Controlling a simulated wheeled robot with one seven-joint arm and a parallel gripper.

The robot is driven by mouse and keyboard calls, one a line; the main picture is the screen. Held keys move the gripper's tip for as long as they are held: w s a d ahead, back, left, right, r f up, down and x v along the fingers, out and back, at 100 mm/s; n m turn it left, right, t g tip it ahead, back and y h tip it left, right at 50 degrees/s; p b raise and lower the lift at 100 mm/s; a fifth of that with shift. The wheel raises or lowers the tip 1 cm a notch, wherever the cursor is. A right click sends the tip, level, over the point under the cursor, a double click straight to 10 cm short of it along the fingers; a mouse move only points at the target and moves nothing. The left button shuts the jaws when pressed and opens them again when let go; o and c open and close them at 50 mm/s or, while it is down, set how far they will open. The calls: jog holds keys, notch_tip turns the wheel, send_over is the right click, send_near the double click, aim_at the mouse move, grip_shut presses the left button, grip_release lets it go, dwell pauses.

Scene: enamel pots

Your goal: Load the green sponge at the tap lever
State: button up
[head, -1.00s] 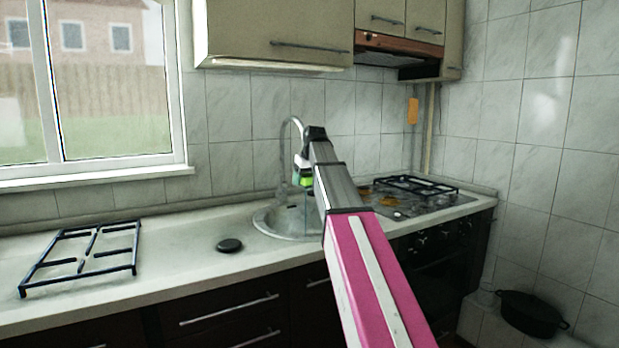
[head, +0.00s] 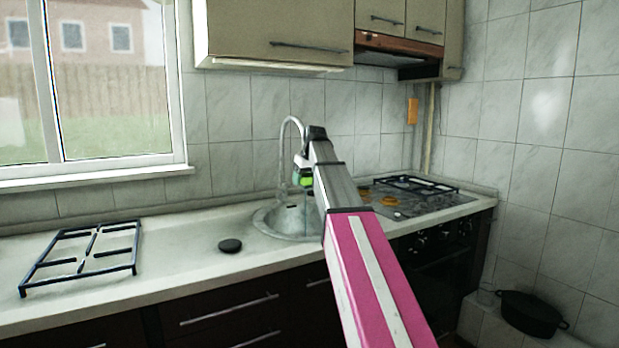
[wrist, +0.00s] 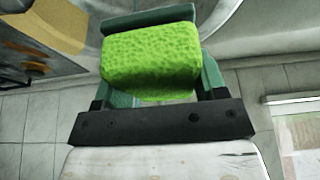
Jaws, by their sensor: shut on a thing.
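The green sponge (wrist: 150,62) is held between the teal fingers of my gripper (wrist: 157,45), filling most of the gap in the wrist view. In the head view the sponge (head: 304,181) shows as a small green patch. My gripper (head: 303,172) is beside the curved metal tap (head: 285,150), over the sink (head: 265,220). My arm hides part of the sink and the space behind it. I cannot make out the tap lever or whether the sponge touches the tap.
A black pan support (head: 85,258) lies on the left counter (head: 185,255), with a dark round disc (head: 230,245) left of the sink. The hob (head: 410,195) is to the right. A black pot (head: 530,312) stands low at the right. Cabinets (head: 275,35) hang above.

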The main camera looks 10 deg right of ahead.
jog(key=s+a+r, duration=0.2)
jog(key=s+r, duration=0.1)
jog(key=s, duration=0.1)
jog(key=shift+s+r, duration=0.25)
jog(key=shift+r, duration=0.15)
dwell(0.4)
